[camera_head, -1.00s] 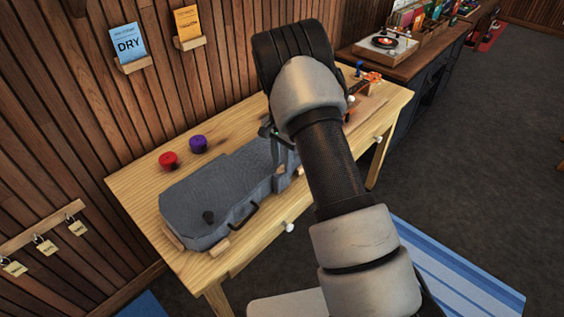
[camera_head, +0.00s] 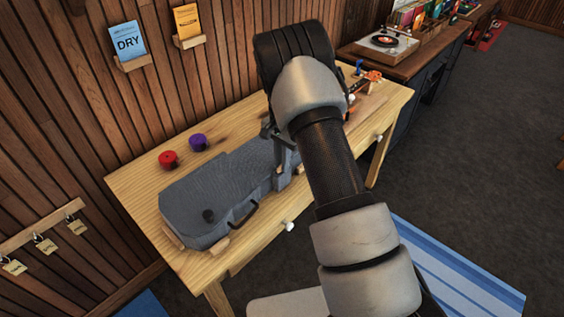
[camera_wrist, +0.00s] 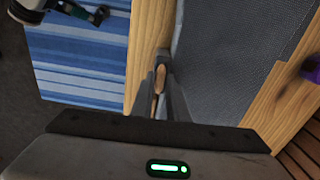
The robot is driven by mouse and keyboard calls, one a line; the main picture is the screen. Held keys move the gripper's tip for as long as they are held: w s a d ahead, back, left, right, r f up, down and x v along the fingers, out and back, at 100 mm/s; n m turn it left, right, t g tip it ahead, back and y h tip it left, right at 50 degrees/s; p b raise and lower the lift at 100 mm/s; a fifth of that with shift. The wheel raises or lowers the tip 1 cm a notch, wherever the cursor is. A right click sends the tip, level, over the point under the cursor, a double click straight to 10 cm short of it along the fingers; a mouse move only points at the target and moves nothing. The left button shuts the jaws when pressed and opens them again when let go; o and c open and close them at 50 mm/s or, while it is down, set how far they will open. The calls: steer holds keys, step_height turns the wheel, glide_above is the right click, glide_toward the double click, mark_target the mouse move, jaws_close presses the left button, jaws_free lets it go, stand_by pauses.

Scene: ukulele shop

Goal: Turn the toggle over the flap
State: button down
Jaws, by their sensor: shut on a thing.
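A grey ukulele case (camera_head: 225,185) lies on the wooden bench, with a dark handle (camera_head: 243,215) on its near side. It also shows in the wrist view (camera_wrist: 225,60). My gripper (camera_head: 283,150) is over the case's far right part, partly hidden by my arm in the head view. In the wrist view my gripper (camera_wrist: 160,88) is shut on a small wooden toggle (camera_wrist: 160,77) at the case's edge. The fingers hide part of the toggle. I cannot make out the flap apart from the grey case surface.
The bench (camera_head: 128,185) holds a red round item (camera_head: 168,159) and a purple one (camera_head: 198,142) behind the case. Small tools (camera_head: 370,77) lie at its far right end. A blue striped rug (camera_head: 455,265) lies on the floor in front.

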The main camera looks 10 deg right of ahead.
steer(key=n+b, duration=0.2)
steer(key=n, duration=0.1)
steer(key=shift+f+n, duration=0.15)
steer(key=shift+n, duration=0.25)
steer(key=n+b, duration=0.2)
steer(key=n, duration=0.3)
steer(key=shift+b, duration=0.35)
steer(key=n+b, duration=0.1)
steer(key=n, duration=0.3)
steer(key=shift+n, duration=0.4)
steer(key=shift+r+n, duration=0.2)
steer(key=shift+n, duration=1.7)
steer(key=c, duration=1.7)
jaws_free()
